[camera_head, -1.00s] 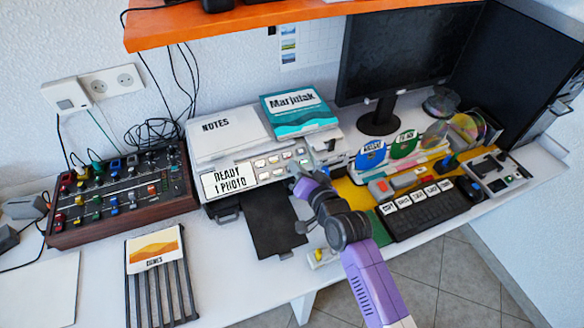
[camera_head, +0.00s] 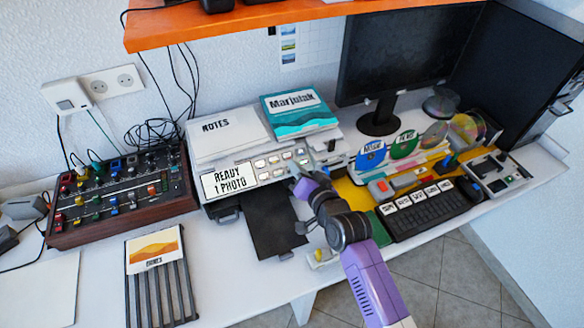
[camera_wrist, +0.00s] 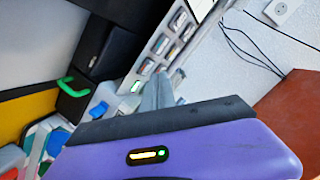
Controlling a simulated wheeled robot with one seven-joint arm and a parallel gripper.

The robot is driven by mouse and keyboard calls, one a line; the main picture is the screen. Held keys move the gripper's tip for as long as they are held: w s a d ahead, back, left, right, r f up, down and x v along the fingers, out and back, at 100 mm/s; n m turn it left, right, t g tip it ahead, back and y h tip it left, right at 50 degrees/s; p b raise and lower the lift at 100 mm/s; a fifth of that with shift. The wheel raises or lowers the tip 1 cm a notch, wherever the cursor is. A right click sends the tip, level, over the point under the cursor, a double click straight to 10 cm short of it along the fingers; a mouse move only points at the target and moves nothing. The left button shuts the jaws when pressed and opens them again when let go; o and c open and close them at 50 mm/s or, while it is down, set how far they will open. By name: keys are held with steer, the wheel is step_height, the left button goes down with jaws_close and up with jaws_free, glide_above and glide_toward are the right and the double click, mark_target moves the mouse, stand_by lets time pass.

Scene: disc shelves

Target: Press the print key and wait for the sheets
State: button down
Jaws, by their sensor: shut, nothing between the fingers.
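The printer (camera_head: 222,204) stands at the middle of the desk. Its display (camera_head: 229,179) reads "READY 1 PHOTO". Several small keys (camera_head: 267,162) sit in rows right of the display; they also show in the wrist view (camera_wrist: 160,47), where one key glows green (camera_wrist: 136,87). Their markings are too small to read, so I cannot tell which is the print key. My gripper (camera_head: 303,162) is shut and empty, with its fingertips at the right part of the key panel. In the wrist view, the fingers (camera_wrist: 165,88) overlap the panel's edge; contact is unclear. The dark output tray (camera_head: 272,225) shows no sheet.
A stack with "NOTES" (camera_head: 222,128) and a teal book (camera_head: 298,108) lie on the printer. A slatted rack (camera_head: 160,295) holds a picture sheet (camera_head: 154,250). A mixer (camera_head: 120,200) is left; a keyboard (camera_head: 432,213) and monitor are right. An orange shelf (camera_head: 230,22) hangs above.

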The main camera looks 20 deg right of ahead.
stand_by(0.6)
steer(key=shift+w+f+b, duration=0.2)
steer(key=shift+f+b, duration=0.15)
steer(key=shift+f, duration=0.05)
steer(key=shift+w+f+b, duration=0.2)
steer(key=shift+f+b, duration=0.15)
stand_by(0.7)
steer(key=shift+r, duration=0.1)
steer(key=shift+s+r+p, duration=0.45)
steer(key=shift+r+p, duration=0.2)
steer(key=shift+p, duration=0.2)
steer(key=shift+r, duration=0.15)
